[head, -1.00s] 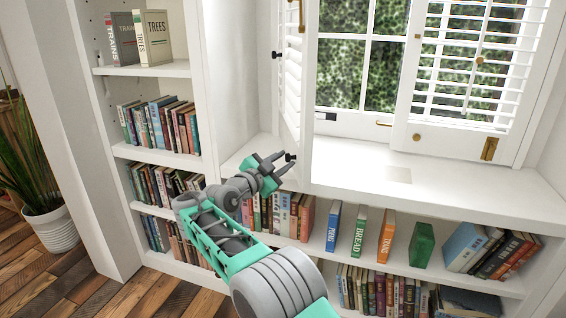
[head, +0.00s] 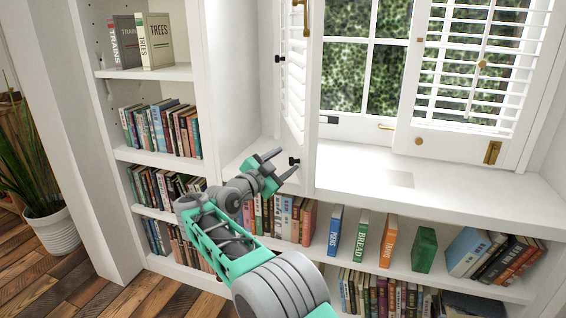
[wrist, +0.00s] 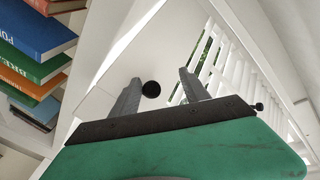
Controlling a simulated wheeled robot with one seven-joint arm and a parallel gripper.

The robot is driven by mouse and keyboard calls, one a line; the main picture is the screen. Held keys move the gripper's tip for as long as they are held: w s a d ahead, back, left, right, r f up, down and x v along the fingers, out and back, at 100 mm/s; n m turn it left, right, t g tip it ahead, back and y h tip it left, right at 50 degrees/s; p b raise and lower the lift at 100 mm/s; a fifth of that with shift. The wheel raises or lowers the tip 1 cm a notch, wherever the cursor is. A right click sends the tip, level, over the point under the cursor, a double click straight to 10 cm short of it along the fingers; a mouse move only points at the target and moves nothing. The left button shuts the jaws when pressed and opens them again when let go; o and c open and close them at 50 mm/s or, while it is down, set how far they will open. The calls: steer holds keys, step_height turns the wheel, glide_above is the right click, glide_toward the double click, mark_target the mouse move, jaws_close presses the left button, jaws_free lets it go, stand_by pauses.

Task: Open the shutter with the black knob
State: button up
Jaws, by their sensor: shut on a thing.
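The left shutter (head: 296,100), a white louvred panel, stands swung out from the window, roughly edge-on in the head view. Its louvres (wrist: 225,65) show at the upper right of the wrist view. The black knob (head: 294,161) is low on this shutter near its free edge. It also shows as a dark disc (wrist: 151,89) between the fingers in the wrist view. My gripper (head: 287,162) is at the knob with one finger on each side, shut on it. The exact contact is hard to make out.
A white sill (head: 400,180) runs below the window, largely clear. The right shutter (head: 470,70) has brass fittings and covers the window's right part. Shelves of books lie below the sill and at left. A potted plant (head: 45,228) stands on the floor at far left.

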steer(key=shift+a, duration=0.1)
steer(key=p+v, duration=0.1)
steer(key=v, duration=0.6)
steer(key=shift+s+p, duration=0.35)
steer(key=shift+a, duration=0.15)
steer(key=shift+c, duration=0.4)
